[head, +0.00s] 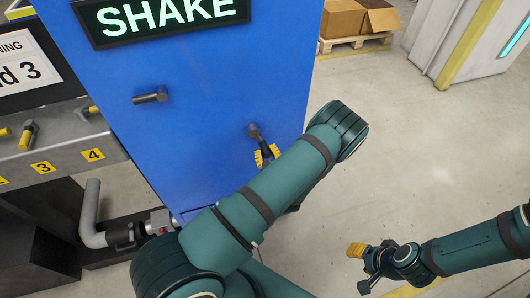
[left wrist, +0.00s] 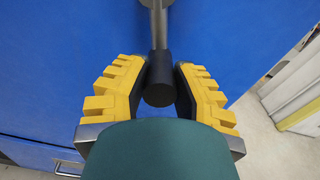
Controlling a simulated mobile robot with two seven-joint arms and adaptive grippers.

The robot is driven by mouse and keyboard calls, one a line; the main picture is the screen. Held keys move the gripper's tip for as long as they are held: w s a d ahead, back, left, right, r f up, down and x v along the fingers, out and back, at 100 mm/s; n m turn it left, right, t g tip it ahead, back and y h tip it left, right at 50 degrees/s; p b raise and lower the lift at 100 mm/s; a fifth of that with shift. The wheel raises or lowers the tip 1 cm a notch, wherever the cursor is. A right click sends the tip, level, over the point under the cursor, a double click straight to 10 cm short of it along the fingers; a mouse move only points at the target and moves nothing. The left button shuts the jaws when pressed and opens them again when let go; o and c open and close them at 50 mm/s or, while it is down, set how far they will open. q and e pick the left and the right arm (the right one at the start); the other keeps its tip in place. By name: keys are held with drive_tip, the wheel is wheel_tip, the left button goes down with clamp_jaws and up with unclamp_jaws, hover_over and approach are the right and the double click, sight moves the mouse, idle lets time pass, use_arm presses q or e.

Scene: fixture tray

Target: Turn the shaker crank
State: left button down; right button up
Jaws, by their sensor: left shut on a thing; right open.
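The blue shaker cabinet (head: 200,62) has a lit SHAKE sign (head: 165,14) at its top. A dark crank (head: 253,131) is on the lower right of its front, its arm pointing downward. My left gripper (head: 266,156) is at the crank's lower end, mostly hidden behind my left forearm. In the left wrist view the crank's dark round grip (left wrist: 159,88) sits between the yellow fingers of my left gripper (left wrist: 160,72), which is shut on it. My right gripper (head: 362,267) is open and empty, low on the right, away from the cabinet.
A dark peg handle (head: 150,96) sticks out of the cabinet's upper left front. A grey bench with yellow number labels (head: 92,155) and a bent grey pipe (head: 91,215) are at left. Cardboard boxes (head: 345,20) stand on a pallet behind. The floor (head: 430,150) at right is clear.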

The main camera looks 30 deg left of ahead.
use_arm(q)
wheel_tip(320, 180, up, 12)
drive_tip(key=n+b, duration=0.8)
drive_tip(key=n, duration=1.7)
drive_tip(key=shift+w+d+r+b, duration=0.15)
drive_tip(key=shift+w+d+b, duration=0.1)
drive_tip(key=shift+w+b, duration=0.1)
